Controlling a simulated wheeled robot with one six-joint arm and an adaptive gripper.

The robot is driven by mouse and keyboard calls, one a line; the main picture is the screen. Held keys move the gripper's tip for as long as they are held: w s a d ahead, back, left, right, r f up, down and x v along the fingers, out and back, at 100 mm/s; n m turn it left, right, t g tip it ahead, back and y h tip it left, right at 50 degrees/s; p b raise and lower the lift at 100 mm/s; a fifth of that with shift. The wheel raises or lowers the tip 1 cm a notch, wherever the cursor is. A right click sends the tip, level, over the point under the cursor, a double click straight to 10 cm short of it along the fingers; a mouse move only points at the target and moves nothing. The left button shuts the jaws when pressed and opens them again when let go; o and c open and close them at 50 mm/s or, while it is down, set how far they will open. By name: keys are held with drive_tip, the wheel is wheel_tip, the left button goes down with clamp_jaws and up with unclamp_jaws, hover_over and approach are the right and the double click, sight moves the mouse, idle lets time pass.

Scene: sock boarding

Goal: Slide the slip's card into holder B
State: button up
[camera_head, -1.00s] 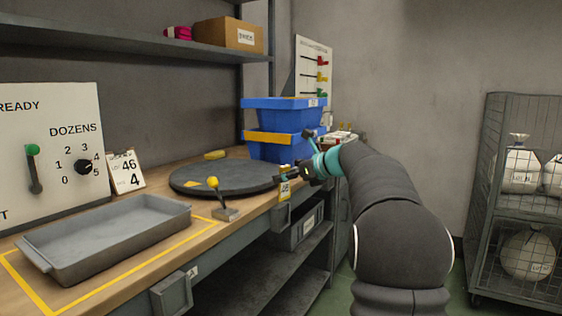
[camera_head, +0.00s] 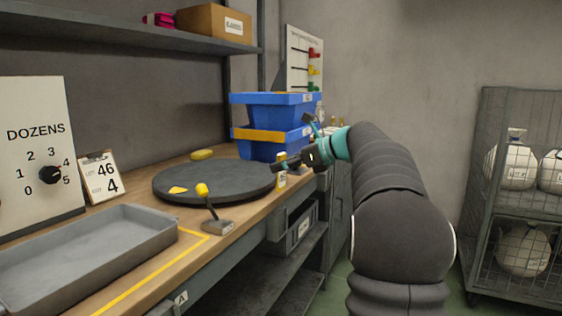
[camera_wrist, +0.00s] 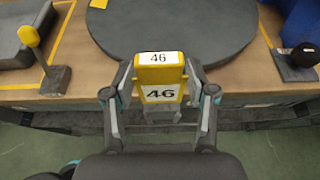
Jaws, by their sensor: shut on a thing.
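My gripper (camera_wrist: 160,85) is shut on a yellow card (camera_wrist: 160,76) with white labels reading 46. In the head view my gripper (camera_head: 283,164) is at the bench's front edge, beside the dark round turntable, and the card (camera_head: 281,181) shows small below it. The slip (camera_head: 103,177) stands on the bench at the left, on a small clipboard, reading 46 and 4. I cannot make out holder B in either view. A small plate marked A (camera_head: 181,298) is on the bench front at the lower left.
The turntable (camera_head: 215,186) lies on the bench behind a yellow-knobbed lever (camera_head: 212,205). A grey tray (camera_head: 85,255) is at the left. Blue bins (camera_head: 270,107) are stacked at the back. A wire cage (camera_head: 520,190) with sacks stands at the right. The floor between is clear.

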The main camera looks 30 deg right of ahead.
sight(282, 184)
drive_tip(key=shift+a+f+b, duration=0.1)
drive_tip(key=shift+f+b, duration=1.2)
drive_tip(key=shift+f, duration=1.55)
drive_tip(key=shift+p, duration=1.35)
drive_tip(key=shift+f+b, duration=1.7)
drive_tip(key=shift+f, duration=1.85)
drive_tip(key=o, duration=1)
